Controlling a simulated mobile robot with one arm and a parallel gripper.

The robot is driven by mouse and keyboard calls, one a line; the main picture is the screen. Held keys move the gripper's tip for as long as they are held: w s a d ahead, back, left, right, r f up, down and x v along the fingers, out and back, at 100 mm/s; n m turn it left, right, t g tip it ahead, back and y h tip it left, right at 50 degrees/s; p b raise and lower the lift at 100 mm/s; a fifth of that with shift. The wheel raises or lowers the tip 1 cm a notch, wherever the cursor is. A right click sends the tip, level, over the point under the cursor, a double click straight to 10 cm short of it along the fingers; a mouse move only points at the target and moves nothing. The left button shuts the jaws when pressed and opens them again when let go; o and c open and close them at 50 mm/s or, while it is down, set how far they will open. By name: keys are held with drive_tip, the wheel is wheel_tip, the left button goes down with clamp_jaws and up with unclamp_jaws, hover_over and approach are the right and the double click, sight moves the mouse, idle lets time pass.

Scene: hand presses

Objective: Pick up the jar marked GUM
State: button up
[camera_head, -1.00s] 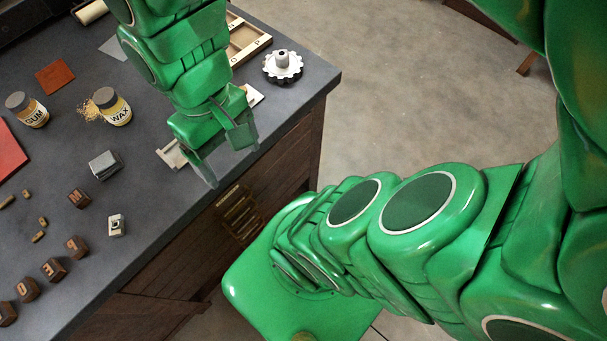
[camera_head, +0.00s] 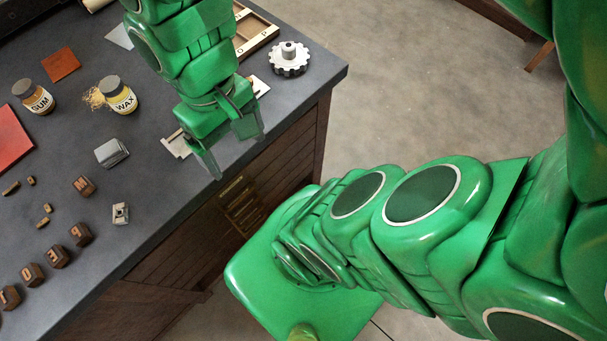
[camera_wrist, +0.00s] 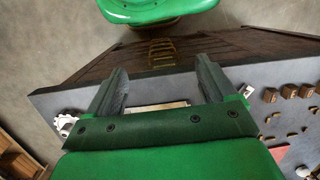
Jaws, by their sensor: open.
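The jar marked GUM (camera_head: 37,97) is a small jar of yellowish content with a grey lid and a pale label. It stands at the left of the dark table in the head view. A similar jar marked WAX (camera_head: 119,97) stands to its right, between it and my arm. My gripper (camera_head: 237,157) is open and empty, with its fingers pointing down near the table's front edge, well to the right of both jars. In the wrist view my gripper (camera_wrist: 158,84) shows two spread fingers with nothing held between them. I cannot make out the GUM jar in the wrist view.
A grey metal block (camera_head: 111,152), several wooden letter blocks (camera_head: 58,257) and a red slab (camera_head: 12,140) lie on the table (camera_head: 160,215). A toothed wheel (camera_head: 289,60) stands at the right corner. Straw-like fibres (camera_head: 94,98) lie beside the WAX jar.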

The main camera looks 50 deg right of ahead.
drive_tip(key=shift+d+m+h, duration=0.3)
drive_tip(key=shift+d, duration=0.55)
drive_tip(key=w+f+n+t, duration=0.15)
drive_tip(key=w+t, duration=0.25)
drive_tip(key=w, duration=1.2)
drive_tip(key=n+t+y, duration=0.4)
drive_tip(key=t+y, duration=0.2)
drive_tip(key=t, duration=0.4)
approach(21, 89)
drive_tip(key=w+f, duration=0.1)
drive_tip(key=w+a+f, duration=0.1)
drive_tip(key=w, duration=0.1)
drive_tip(key=shift+w+f, duration=0.2)
drive_tip(key=shift+f, duration=0.05)
drive_tip(key=shift+w+a, duration=0.4)
drive_tip(key=shift+a, duration=0.1)
drive_tip(key=shift+d+x, duration=0.1)
drive_tip(key=shift+x, duration=1.8)
drive_tip(key=shift+d+x, duration=0.15)
drive_tip(key=shift+x, duration=1.7)
drive_tip(key=shift+w, duration=0.15)
